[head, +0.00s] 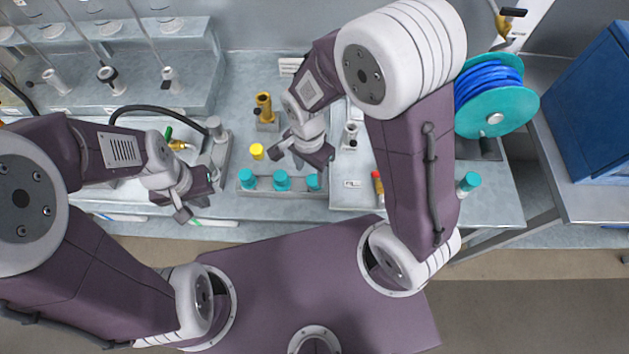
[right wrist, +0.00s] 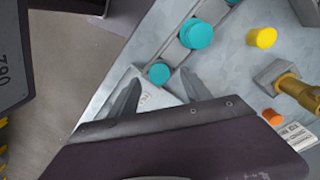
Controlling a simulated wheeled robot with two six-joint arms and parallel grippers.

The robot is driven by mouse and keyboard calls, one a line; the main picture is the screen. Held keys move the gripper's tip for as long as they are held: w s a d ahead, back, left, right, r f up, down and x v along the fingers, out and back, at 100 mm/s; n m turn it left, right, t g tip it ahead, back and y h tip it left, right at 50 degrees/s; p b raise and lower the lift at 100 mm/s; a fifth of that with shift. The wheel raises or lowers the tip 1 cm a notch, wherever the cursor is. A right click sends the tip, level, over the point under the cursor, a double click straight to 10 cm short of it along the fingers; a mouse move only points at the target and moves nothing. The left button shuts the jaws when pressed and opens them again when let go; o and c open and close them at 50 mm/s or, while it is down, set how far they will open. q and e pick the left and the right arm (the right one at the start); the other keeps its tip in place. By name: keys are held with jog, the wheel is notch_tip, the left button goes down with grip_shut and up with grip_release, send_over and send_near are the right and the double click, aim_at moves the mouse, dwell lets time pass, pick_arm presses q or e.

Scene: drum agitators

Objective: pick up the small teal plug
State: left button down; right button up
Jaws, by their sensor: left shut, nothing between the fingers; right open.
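A small teal plug (right wrist: 159,73) shows in the right wrist view, just beyond the gap between my right fingertips. It is narrower than the teal plug beside it (right wrist: 197,33). In the head view it appears to be the right one (head: 313,181) of three teal plugs in a grey rack (head: 262,192), partly hidden by my right gripper. My right gripper (head: 304,163) is open and empty above the rack's right part, and its two fingers also show in the right wrist view (right wrist: 157,92). My left gripper (head: 186,212) is shut and empty, left of the rack near the bench front.
A yellow plug (head: 257,152) and a brass fitting (head: 264,106) stand behind the rack. A teal-topped piece (head: 469,181) stands at the right, below a blue hose reel (head: 495,95). A looped black hose (head: 150,108) is behind my left gripper.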

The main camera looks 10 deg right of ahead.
aim_at(313, 179)
jog(key=shift+d+f, duration=0.25)
jog(key=shift+f, duration=0.5)
notch_tip(313, 179, down, 5)
jog(key=shift+s+r, duration=0.1)
jog(key=shift+r, duration=0.1)
jog(key=shift+d+f, duration=0.15)
jog(key=shift+f, duration=0.15)
grip_shut()
